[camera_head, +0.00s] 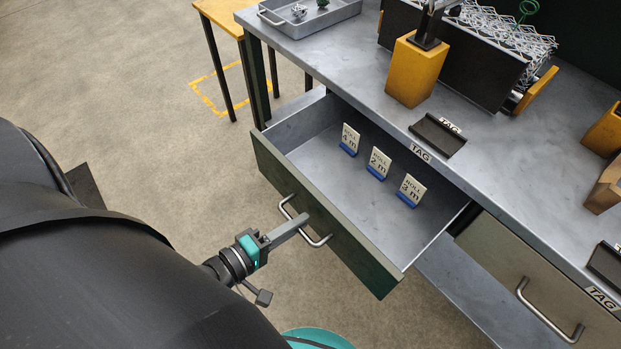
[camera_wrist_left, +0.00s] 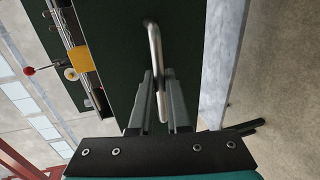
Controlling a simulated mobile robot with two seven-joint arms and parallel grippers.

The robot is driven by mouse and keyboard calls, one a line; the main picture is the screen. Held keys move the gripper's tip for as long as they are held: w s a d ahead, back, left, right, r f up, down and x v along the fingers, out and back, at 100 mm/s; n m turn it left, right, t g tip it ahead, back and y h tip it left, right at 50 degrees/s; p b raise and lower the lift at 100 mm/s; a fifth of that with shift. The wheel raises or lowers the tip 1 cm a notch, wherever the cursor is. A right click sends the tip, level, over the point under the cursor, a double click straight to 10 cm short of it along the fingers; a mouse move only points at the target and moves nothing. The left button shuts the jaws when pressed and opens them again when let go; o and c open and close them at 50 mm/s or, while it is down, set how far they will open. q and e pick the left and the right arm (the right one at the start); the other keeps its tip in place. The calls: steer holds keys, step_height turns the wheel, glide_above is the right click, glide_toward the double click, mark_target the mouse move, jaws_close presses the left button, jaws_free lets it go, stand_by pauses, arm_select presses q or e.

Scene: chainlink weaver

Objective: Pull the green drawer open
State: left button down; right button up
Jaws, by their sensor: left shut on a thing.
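The green drawer (camera_head: 268,168) is pulled well out from under the workbench, and its grey inside shows. Its curved metal handle (camera_head: 324,240) is on the dark green front. My left gripper (camera_head: 304,218) is shut on this handle. In the left wrist view the handle (camera_wrist_left: 153,45) runs between the two fingers of my left gripper (camera_wrist_left: 160,95). My right gripper is not in view.
Three ROLL cards (camera_head: 378,163) stand on blue bases in the drawer. A second drawer (camera_head: 515,275) at right is closed. The workbench top (camera_head: 330,55) carries a tray (camera_head: 335,20), a yellow block (camera_head: 415,72) and wire mesh. Open floor lies left.

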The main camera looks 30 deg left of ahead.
arm_select(q)
steer(key=shift+v, duration=0.75)
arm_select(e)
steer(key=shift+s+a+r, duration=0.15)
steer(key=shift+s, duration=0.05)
arm_select(q)
steer(key=shift+f, duration=0.15)
steer(key=c, duration=0.9)
jaws_free()
steer(key=shift+s, duration=0.15)
steer(key=p+v, duration=0.1)
steer(key=v, duration=0.6)
steer(key=shift+s+p, duration=0.15)
steer(key=shift+p, duration=0.25)
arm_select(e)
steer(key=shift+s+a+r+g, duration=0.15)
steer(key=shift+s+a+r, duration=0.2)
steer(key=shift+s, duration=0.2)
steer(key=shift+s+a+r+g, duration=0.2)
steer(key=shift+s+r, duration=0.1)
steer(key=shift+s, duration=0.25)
